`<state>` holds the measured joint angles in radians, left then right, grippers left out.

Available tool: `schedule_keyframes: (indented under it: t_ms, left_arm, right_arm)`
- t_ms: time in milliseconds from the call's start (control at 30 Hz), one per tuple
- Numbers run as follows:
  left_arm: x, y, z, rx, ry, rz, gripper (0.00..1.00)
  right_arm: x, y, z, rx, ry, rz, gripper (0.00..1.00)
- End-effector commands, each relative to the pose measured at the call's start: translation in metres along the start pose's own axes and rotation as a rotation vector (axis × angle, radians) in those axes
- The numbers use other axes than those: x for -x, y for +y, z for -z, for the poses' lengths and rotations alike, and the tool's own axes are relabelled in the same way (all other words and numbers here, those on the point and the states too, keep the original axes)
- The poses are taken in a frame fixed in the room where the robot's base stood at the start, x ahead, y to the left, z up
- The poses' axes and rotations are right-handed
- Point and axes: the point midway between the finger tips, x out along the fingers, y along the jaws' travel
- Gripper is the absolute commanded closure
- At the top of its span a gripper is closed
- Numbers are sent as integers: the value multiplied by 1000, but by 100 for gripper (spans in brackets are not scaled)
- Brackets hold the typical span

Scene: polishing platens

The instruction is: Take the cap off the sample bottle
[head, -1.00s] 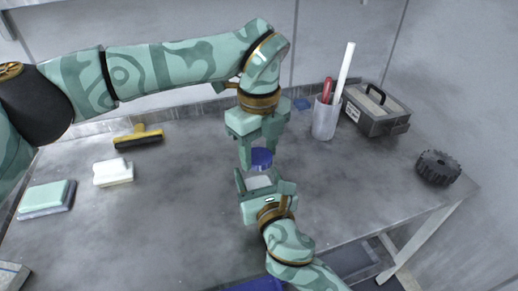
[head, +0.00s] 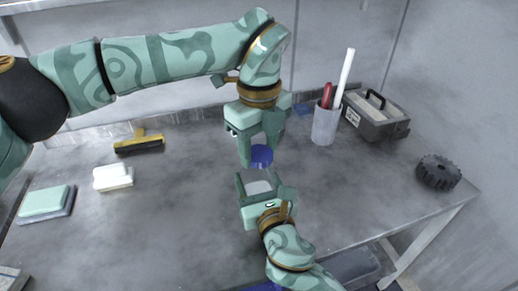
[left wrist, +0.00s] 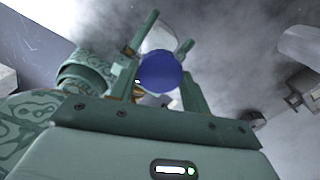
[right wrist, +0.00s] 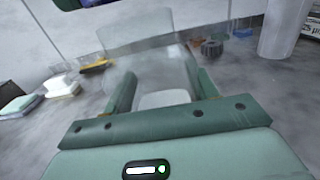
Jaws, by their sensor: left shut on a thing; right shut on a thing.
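The blue cap (head: 261,157) sits between the fingertips of my left gripper (head: 259,150), which is shut on it. The cap also shows as a blue disc in the left wrist view (left wrist: 161,72). My right gripper (head: 264,188) is below, its fingers shut around the clear sample bottle (right wrist: 150,62). White contents show low in the bottle in the right wrist view. No cap shows on the bottle's top there; a blue patch lies at the upper left edge by green gripper parts. The bottle's clear outline is hard to make out in the head view.
A cup (head: 326,122) with a red tool and white rod and a grey case (head: 375,118) stand at the back right, with a black toothed wheel (head: 438,172) nearer. A yellow-black brush (head: 139,142), white block (head: 113,177) and green-topped block (head: 44,201) lie left.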

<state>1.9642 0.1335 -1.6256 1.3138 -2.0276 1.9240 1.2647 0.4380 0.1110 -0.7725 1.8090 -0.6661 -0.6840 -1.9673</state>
Motion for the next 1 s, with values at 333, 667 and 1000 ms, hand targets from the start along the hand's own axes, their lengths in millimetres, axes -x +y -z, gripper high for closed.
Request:
schedule_keyframes:
  t_ms: [333,667,1000]
  left_arm:
    - [2,0,0,0,0,0,80]
    - [40,0,0,-1,-2,2,80]
    - [40,0,0,-1,0,0,80]
  right_arm:
    - [0,0,1,1,1,1,100]
    - [0,0,1,1,1,1,100]
    - [0,0,1,1,1,1,17]
